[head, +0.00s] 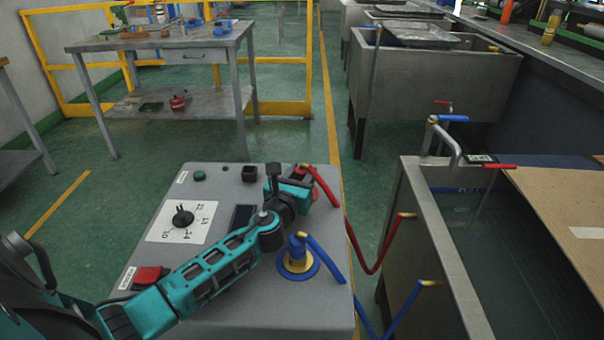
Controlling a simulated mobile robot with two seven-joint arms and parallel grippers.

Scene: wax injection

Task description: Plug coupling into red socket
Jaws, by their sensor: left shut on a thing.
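My left arm reaches across the grey machine top (210,270), and its gripper (303,182) is at the far right corner of that top. It is shut on the coupling (304,168) at the end of the red hose (326,186). The red socket is not clearly seen; my gripper and wrist cover that area, so I cannot tell whether the coupling touches or sits in it. The blue hose's coupling (298,246) stands upright in the blue-ringed socket (297,264), nearer on the same top. My right gripper is not in view.
A dial panel (190,232), a red switch (150,277) and a black knob (249,174) are on the machine top. Both hoses run right to brass fittings on a metal tank (425,250). A workbench (165,42) stands behind, with open green floor between.

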